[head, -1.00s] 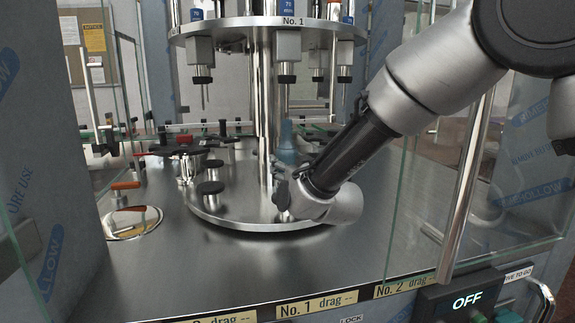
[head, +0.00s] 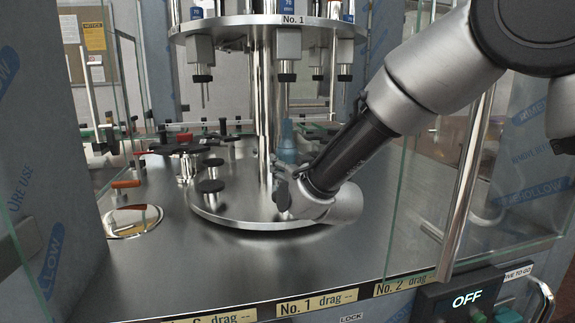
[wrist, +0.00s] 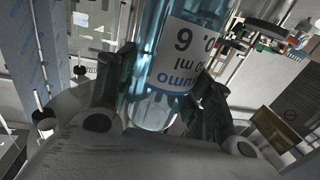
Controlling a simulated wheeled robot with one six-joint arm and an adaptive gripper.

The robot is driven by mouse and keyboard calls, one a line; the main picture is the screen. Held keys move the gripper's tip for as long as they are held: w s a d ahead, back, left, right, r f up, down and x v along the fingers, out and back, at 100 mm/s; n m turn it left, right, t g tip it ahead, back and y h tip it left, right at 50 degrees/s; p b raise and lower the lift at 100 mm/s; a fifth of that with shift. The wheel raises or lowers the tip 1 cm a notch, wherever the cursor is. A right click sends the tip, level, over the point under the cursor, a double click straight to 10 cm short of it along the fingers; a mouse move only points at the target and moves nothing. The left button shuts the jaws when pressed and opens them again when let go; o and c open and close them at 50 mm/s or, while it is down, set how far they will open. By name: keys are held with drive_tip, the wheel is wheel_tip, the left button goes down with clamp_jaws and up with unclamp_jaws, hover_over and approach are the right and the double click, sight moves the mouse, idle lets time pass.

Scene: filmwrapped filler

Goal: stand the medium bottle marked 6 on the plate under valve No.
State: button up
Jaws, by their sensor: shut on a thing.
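The blue-tinted clear bottle (wrist: 154,68) with a white label reading 6 (wrist: 188,45) is between the fingers of my gripper (wrist: 150,100), which is shut on it. In the head view the bottle (head: 287,140) looks upright below the valve marked No. 1 (head: 288,72), with a gap under the nozzle. My gripper (head: 284,178) is at the front of the round lower turntable (head: 225,210). The wrist hides the plate there and the bottle's base, so I cannot tell whether they touch.
Small black plates (head: 211,186) stand on the turntable's left. A central steel column (head: 264,100) rises behind the bottle. Glass panels (head: 480,170) flank the opening. An orange-handled part (head: 127,184) sits at left.

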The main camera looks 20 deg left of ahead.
drive_tip(key=o, duration=1.1)
drive_tip(key=shift+f, duration=0.15)
